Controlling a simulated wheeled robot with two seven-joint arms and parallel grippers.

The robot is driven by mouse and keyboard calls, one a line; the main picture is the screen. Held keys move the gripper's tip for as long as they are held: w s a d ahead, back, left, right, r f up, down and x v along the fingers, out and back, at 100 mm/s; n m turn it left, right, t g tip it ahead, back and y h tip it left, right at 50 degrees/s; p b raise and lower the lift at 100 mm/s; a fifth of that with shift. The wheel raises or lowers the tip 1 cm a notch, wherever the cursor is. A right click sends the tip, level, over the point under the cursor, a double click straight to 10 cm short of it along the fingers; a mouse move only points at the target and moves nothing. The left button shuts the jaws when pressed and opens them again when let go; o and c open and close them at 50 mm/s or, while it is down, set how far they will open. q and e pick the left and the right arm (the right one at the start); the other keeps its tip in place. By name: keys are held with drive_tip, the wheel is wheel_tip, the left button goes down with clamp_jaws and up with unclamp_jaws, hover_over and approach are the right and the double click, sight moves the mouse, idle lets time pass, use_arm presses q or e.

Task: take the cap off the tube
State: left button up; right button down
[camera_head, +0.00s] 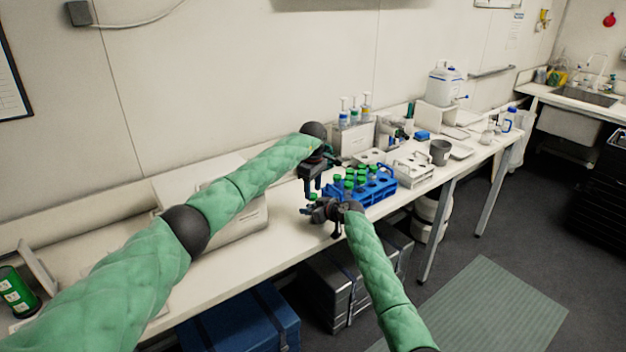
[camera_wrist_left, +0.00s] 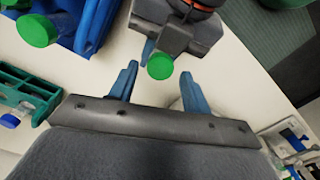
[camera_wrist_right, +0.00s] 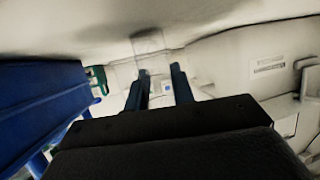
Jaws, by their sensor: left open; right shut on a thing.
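A tube's green cap (camera_head: 313,196) shows at the right gripper in the head view. In the left wrist view this green cap (camera_wrist_left: 160,67) lies between and slightly beyond the left fingertips, apart from both.
A blue rack (camera_head: 380,191) with several green-capped tubes stands just right of the grippers. Behind it are a white box (camera_head: 354,137) with bottles and a grey cup (camera_head: 440,151). The table's front edge is close to my right gripper.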

use_arm(q)
drive_tip(key=shift+f, duration=0.85)
drive_tip(key=c, duration=1)
drive_tip(key=shift+n, duration=1.8)
drive_tip(key=o, duration=1.1)
drive_tip(key=shift+c, duration=0.2)
drive_tip(key=shift+r, duration=0.15)
